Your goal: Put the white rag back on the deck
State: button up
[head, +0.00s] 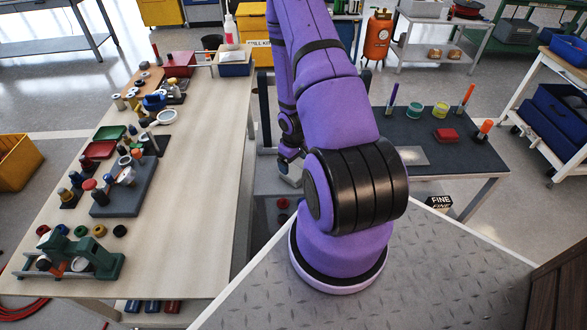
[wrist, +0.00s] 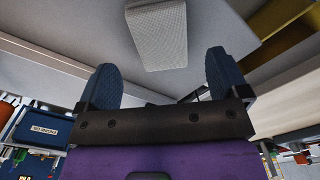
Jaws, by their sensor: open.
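A pale, folded, cloth-like block, which looks like the white rag (wrist: 157,36), lies on a light grey surface (wrist: 95,32) in the wrist view. My gripper (wrist: 163,82) is open, with its two dark blue fingers apart. The rag shows beyond the fingertips, roughly between them, and nothing is held. In the head view my gripper (head: 290,160) is small and partly hidden behind my arm, low between the two tables. A pale patch just below it may be the rag; I cannot tell. I cannot tell which surface is the deck.
A long wooden bench (head: 190,190) with many parts and tools stands at left. An orange gas bottle (head: 378,38) stands behind.

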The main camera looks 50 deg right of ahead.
notch_tip(320, 180, up, 6)
notch_tip(320, 180, up, 18)
jog(key=t+h, duration=0.1)
jog(key=h, duration=0.1)
send_over(294, 172)
jog(key=w+a, duration=0.4)
jog(key=w, duration=0.2)
jog(key=a+r+t, duration=0.1)
jog(key=a+r, duration=0.6)
jog(key=r, duration=0.6)
jog(key=s+a+r+n+t+y, duration=0.1)
jog(key=s+a+r+t+y, duration=0.1)
jog(key=s+a+r, duration=1.3)
jog(key=shift+s+a+r+t, duration=0.3)
jog(key=shift+s+r+t, duration=0.4)
jog(key=shift+s, duration=0.4)
jog(key=shift+r, duration=0.1)
